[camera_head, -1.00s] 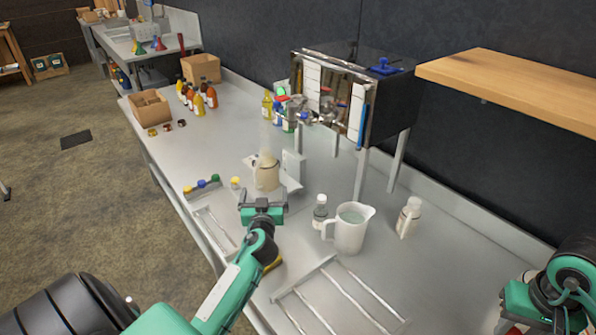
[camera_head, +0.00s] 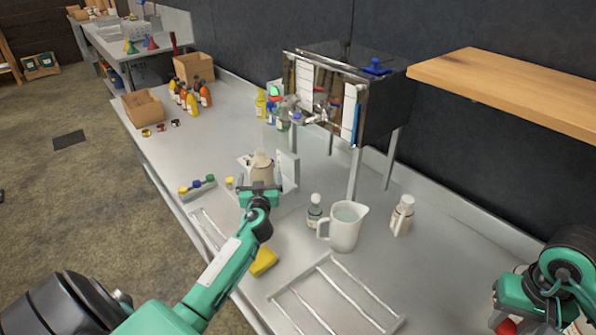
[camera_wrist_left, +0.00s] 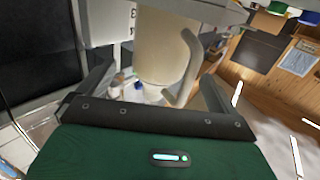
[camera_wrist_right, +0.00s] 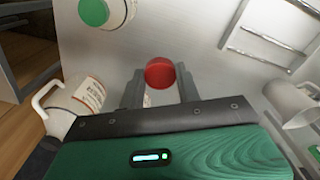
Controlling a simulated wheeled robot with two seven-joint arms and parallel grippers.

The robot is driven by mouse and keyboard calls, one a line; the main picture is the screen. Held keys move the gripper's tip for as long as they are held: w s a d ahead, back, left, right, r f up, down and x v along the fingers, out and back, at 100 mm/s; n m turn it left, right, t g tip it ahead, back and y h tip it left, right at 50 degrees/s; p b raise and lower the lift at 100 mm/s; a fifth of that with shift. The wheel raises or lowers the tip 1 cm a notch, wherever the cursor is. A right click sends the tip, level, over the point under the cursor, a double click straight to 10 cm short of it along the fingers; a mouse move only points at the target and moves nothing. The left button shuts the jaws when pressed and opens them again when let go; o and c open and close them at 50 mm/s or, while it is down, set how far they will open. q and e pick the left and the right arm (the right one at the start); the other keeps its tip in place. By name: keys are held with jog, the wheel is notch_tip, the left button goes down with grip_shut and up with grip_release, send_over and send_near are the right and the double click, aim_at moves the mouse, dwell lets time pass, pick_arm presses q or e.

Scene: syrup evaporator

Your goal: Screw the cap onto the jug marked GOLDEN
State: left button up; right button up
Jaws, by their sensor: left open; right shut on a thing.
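A beige jug (camera_head: 262,172) with a handle stands on a grey stand on the table. No GOLDEN marking is readable on it. My left gripper (camera_head: 261,187) is open at its near side. In the left wrist view the jug's body (camera_wrist_left: 162,50) is beyond and between the open fingers, its handle to the right; contact is not clear. My right gripper is shut on a round red cap (camera_wrist_right: 160,73), held between its fingertips above the pale surface. In the head view the red cap (camera_head: 506,326) shows at the lower right edge.
A white pitcher (camera_head: 345,226), a small bottle (camera_head: 314,212) and a white labelled bottle (camera_head: 402,216) stand right of the jug. A wire rack (camera_head: 335,297) and a yellow sponge (camera_head: 264,262) lie nearer. Coloured caps (camera_head: 197,186) sit left. A labelled handled jug (camera_wrist_right: 77,105) is near my right gripper.

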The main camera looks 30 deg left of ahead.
aim_at(261, 175)
pick_arm(q)
jog(key=p+x, duration=0.1)
jog(key=x, duration=0.3)
jog(key=shift+w+a+f, duration=0.1)
jog(key=shift+w+a, duration=0.2)
pick_arm(e)
jog(key=shift+r, duration=0.55)
pick_arm(q)
jog(key=shift+c, duration=0.4)
jog(key=c, duration=1.4)
jog(key=shift+c, duration=0.4)
notch_tip(261, 175, up, 10)
jog(key=shift+r+p, duration=0.15)
jog(key=shift+p, duration=0.25)
pick_arm(e)
jog(key=shift+r, duration=0.4)
